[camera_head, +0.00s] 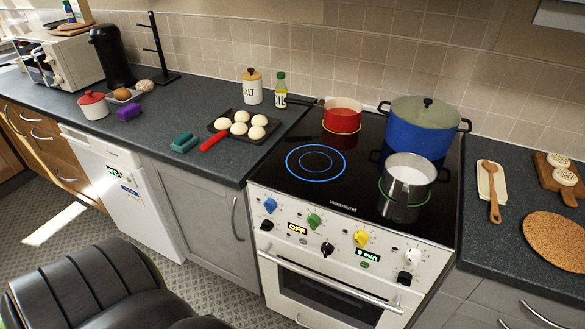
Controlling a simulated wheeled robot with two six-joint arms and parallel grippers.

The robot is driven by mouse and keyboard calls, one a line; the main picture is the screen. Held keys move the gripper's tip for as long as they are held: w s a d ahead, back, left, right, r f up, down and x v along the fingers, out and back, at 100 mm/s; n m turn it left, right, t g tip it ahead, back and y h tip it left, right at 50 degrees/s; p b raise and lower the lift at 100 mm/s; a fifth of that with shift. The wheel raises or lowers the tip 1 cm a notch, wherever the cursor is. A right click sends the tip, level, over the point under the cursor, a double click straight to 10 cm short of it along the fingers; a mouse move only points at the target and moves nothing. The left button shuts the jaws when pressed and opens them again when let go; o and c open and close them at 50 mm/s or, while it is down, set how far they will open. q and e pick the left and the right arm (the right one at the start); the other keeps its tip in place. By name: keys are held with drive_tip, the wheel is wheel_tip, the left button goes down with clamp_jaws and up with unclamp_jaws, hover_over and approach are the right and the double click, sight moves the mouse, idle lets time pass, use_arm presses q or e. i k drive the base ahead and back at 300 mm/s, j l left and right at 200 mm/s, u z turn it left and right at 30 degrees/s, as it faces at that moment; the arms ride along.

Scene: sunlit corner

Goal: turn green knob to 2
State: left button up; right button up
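The green knob (314,220) is on the white front panel of the stove (345,205), between a blue knob (270,205) and a yellow knob (361,238). It looks turned at an angle; its scale marks are too small to read. A steel pot (408,174) stands on the cooktop at the front right with a green ring around its base. Neither of my grippers is in view.
A white knob (412,256) and several black knobs share the panel. One display (297,229) reads OFF, another (368,255) 0 min. The oven handle (330,283) runs below. A red pot (342,116) and a blue pot (420,127) stand behind. Floor shows at left.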

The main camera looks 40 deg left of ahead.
sight(313, 221)
drive_tip(key=k+j+u, duration=0.15)
drive_tip(key=k, duration=0.25)
drive_tip(key=k+j+u, duration=0.2)
drive_tip(key=k, duration=0.15)
drive_tip(key=k+j+u, duration=0.15)
drive_tip(key=k, duration=0.25)
